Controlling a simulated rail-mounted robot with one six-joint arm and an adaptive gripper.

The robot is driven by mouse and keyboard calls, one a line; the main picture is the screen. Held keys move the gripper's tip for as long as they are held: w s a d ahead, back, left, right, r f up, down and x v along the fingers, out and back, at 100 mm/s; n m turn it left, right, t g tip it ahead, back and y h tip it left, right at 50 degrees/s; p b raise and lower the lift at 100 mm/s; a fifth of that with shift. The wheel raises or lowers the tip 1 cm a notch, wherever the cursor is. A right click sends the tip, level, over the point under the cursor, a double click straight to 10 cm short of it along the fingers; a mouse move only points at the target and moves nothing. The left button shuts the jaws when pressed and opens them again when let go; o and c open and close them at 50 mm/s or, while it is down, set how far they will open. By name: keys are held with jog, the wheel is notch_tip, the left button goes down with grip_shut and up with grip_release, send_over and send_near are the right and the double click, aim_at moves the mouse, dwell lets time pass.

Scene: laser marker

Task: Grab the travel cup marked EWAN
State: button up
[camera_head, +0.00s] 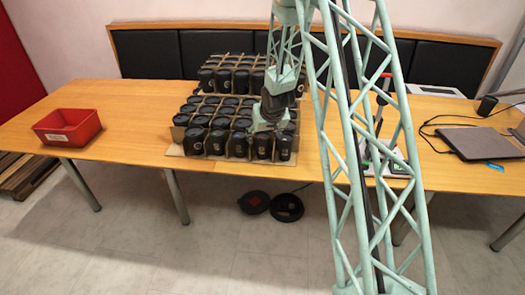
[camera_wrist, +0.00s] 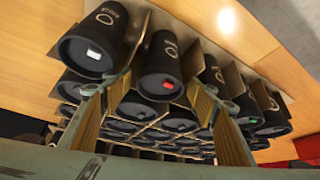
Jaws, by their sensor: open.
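Black travel cups (camera_head: 216,143) stand packed in rows in cardboard dividers on the table; the front row has pale markings too small to read. My gripper (camera_head: 268,127) is over the right part of the front block. In the wrist view, my gripper (camera_wrist: 152,92) is open and empty, its two fingers spread to either side of a cup with a red lid tab (camera_wrist: 165,85). I cannot tell if they touch it. A cup with a white tab (camera_wrist: 92,52) is to its left, with lettering I cannot read surely. No EWAN name is legible.
Another block of cups (camera_head: 232,75) stands behind. A red bin (camera_head: 68,127) is at the table's left. A laptop (camera_head: 482,144) and a device with a red handle (camera_head: 378,92) are to the right. Bare table (camera_head: 130,125) lies between bin and cups. Cardboard dividers (camera_wrist: 197,60) separate neighbouring cups.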

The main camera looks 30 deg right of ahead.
jog(key=shift+c, duration=0.9)
jog(key=c, duration=0.5)
jog(key=shift+r, duration=0.1)
jog(key=shift+r+p, duration=0.75)
jog(key=shift+r, duration=1)
jog(key=s+a, duration=0.1)
jog(key=s, duration=0.4)
jog(key=s+a+r, duration=0.1)
jog(key=s+a, duration=0.1)
jog(key=s, duration=0.3)
jog(key=s+a, duration=0.2)
jog(key=s, duration=0.3)
jog(key=shift+s+r, duration=0.1)
jog(key=shift+r, duration=0.05)
